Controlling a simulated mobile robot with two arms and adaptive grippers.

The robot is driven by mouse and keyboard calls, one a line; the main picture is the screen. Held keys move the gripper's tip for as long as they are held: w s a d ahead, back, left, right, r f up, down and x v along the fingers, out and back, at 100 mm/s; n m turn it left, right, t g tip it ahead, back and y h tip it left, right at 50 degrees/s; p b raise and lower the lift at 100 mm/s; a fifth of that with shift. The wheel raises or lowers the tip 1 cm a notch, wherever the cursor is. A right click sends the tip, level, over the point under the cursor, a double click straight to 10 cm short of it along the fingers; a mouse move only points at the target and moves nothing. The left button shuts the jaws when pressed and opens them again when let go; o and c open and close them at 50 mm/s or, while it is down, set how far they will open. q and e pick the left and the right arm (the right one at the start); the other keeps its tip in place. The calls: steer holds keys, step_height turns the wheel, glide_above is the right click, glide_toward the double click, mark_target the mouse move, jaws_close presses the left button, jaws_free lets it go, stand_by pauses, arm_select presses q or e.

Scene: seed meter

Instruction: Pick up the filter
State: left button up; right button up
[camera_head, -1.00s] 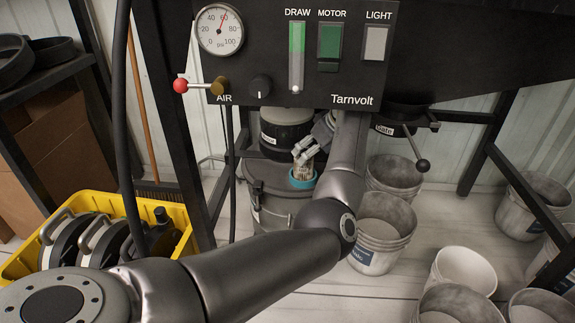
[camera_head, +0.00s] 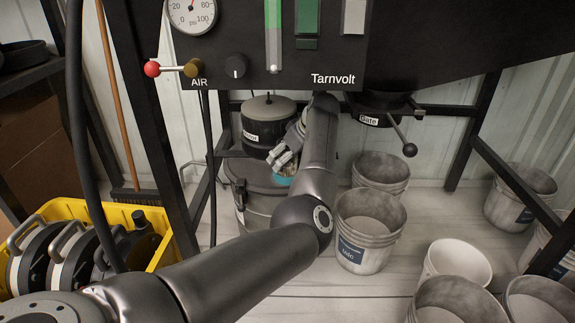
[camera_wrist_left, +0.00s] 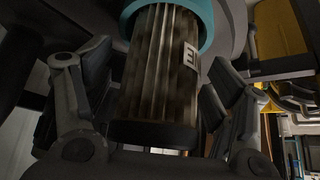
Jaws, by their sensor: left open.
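The filter (camera_wrist_left: 158,65) is a brown pleated cylinder with a dark end cap, a small white label and a teal ring (camera_wrist_left: 208,25) at its other end. In the head view the teal ring (camera_head: 283,181) shows on top of the grey drum (camera_head: 252,212), and the filter above it is mostly hidden by my left gripper (camera_head: 284,158). In the left wrist view my left gripper (camera_wrist_left: 160,88) is open, with one finger on each side of the filter. Small gaps seem to lie between the pads and the filter. My right gripper is not in view.
A black lidded canister (camera_head: 268,122) stands behind the drum. The control panel (camera_head: 330,75) hangs above, with a red-knobbed air lever (camera_head: 152,69). A gate handle (camera_head: 409,149) and several buckets (camera_head: 366,228) are at right. A yellow crate (camera_head: 165,245) stands at left.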

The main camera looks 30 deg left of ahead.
arm_select(q)
steer(key=shift+c, duration=0.4)
steer(key=c, duration=1.1)
steer(key=shift+r, duration=0.15)
